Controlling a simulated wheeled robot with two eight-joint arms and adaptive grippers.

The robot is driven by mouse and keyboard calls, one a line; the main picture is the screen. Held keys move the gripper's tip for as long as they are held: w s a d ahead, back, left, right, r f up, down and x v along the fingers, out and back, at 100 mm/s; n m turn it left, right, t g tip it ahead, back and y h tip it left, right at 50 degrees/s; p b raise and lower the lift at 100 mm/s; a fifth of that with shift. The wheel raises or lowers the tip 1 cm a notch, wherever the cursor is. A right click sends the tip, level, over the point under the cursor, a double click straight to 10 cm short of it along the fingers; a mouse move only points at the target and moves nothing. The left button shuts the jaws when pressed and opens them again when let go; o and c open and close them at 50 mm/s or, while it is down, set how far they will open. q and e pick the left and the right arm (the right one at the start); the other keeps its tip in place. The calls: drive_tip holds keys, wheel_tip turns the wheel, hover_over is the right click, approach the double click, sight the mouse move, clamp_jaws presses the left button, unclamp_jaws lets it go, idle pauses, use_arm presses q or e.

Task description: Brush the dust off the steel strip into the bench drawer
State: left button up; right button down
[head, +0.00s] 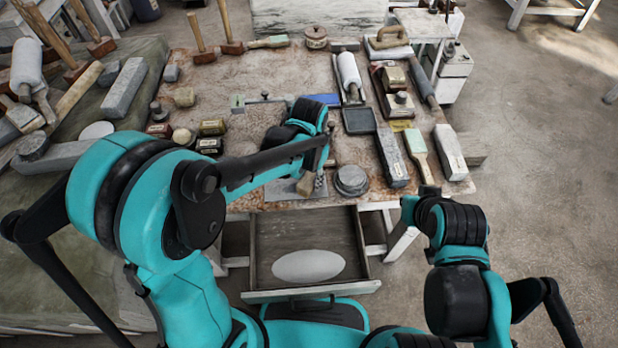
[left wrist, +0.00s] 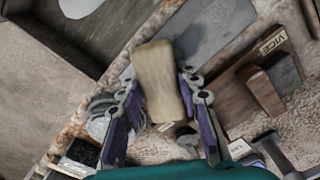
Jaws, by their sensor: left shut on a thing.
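A flat grey plate, apparently the steel strip (head: 283,190), lies along the bench's front edge; it also shows at the top of the left wrist view (left wrist: 208,28). I cannot make out dust on it. My left gripper (left wrist: 160,112) is shut on a tan block-like piece, apparently the brush (left wrist: 157,72), which is over or beside the strip. In the head view the brush (head: 305,184) shows below my left wrist. The bench drawer (head: 357,262) is pulled open below, with a pale oval (head: 308,265) inside. My right arm is folded at the right; its fingers cannot be made out.
A round metal tin (head: 351,180) stands right of the strip. A dark tray (head: 358,120), stone blocks (head: 451,152) and a green-ended brush (head: 417,150) lie further right. Several small tins and mallets stand behind and left.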

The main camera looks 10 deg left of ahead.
use_arm(q)
drive_tip(key=shift+f, duration=0.4)
drive_tip(key=shift+s+a+r, duration=0.15)
drive_tip(key=shift+s+a, duration=0.05)
drive_tip(key=shift+s, duration=0.3)
drive_tip(key=shift+s+a, duration=0.2)
drive_tip(key=shift+s, duration=0.35)
drive_tip(key=shift+w, duration=0.15)
drive_tip(key=shift+w+d+b, duration=0.1)
drive_tip(key=shift+w+d, duration=0.2)
drive_tip(key=shift+w, duration=0.35)
drive_tip(key=shift+w+d+b, duration=0.15)
drive_tip(key=shift+w+d, duration=0.1)
drive_tip(key=shift+w, duration=0.35)
drive_tip(key=shift+w+d+b, duration=0.1)
drive_tip(key=shift+w+d, duration=0.2)
drive_tip(key=shift+w, duration=0.35)
drive_tip(key=shift+s+a, duration=0.3)
drive_tip(key=shift+s, duration=0.4)
drive_tip(key=shift+s+a, duration=0.25)
drive_tip(key=shift+s, duration=0.4)
drive_tip(key=shift+s+a, duration=0.3)
drive_tip(key=shift+s, duration=0.4)
drive_tip(key=shift+w+d, duration=0.3)
drive_tip(key=shift+w, duration=0.4)
drive_tip(key=shift+w+d, duration=0.25)
drive_tip(key=shift+w, duration=0.45)
drive_tip(key=shift+w+d, duration=0.3)
drive_tip(key=shift+w, duration=0.4)
